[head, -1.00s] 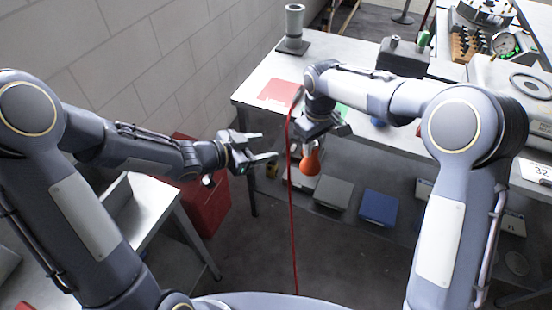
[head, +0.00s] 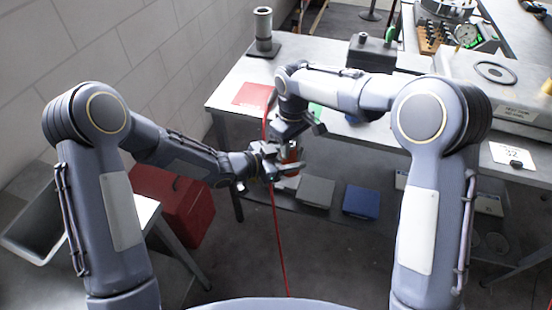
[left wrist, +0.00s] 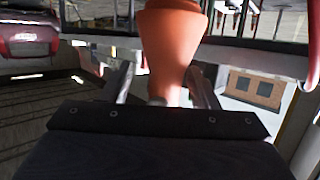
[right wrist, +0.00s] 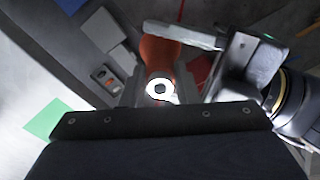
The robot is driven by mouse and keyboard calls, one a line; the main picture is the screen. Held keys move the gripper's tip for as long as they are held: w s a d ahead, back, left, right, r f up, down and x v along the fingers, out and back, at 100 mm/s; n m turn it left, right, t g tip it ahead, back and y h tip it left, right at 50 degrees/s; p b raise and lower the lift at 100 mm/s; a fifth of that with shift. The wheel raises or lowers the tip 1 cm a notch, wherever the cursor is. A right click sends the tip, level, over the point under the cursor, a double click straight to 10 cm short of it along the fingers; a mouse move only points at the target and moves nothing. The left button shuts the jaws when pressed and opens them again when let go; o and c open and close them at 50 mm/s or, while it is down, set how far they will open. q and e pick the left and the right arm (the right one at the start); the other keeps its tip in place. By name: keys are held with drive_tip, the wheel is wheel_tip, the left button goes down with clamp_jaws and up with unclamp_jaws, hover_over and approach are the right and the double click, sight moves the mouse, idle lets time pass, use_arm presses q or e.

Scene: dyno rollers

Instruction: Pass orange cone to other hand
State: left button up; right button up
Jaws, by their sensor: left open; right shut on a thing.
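The orange cone (head: 293,154) hangs below my right gripper (head: 299,129), which is shut on its end. In the right wrist view (right wrist: 158,50) the cone runs away from the jaws, with a pale ring at the held end. My left gripper (head: 284,168) is open beside the cone, just below the right one. In the left wrist view the cone (left wrist: 172,48) stands in front of the left palm, its narrow part between the two spread fingers. I cannot tell whether those fingers touch it. In the head view the left gripper hides part of the cone.
A workbench (head: 325,60) stands ahead with a red mat (head: 252,94) and a grey cylinder on a stand (head: 263,30). A red cabinet (head: 180,205) stands at left. Grey and blue boxes (head: 360,200) lie on the lower shelf. A red cable (head: 278,240) hangs close by the grippers.

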use_arm(q)
drive_tip(key=shift+w+d+f, duration=0.15)
drive_tip(key=shift+w+d, duration=0.1)
drive_tip(key=shift+d, duration=0.25)
drive_tip(key=c, duration=0.9)
drive_tip(key=shift+c, duration=0.6)
use_arm(e)
drive_tip(key=o, duration=1)
drive_tip(key=shift+o, duration=0.4)
drive_tip(key=shift+a, duration=0.1)
drive_tip(key=shift+s, duration=0.1)
drive_tip(key=shift+a, duration=0.1)
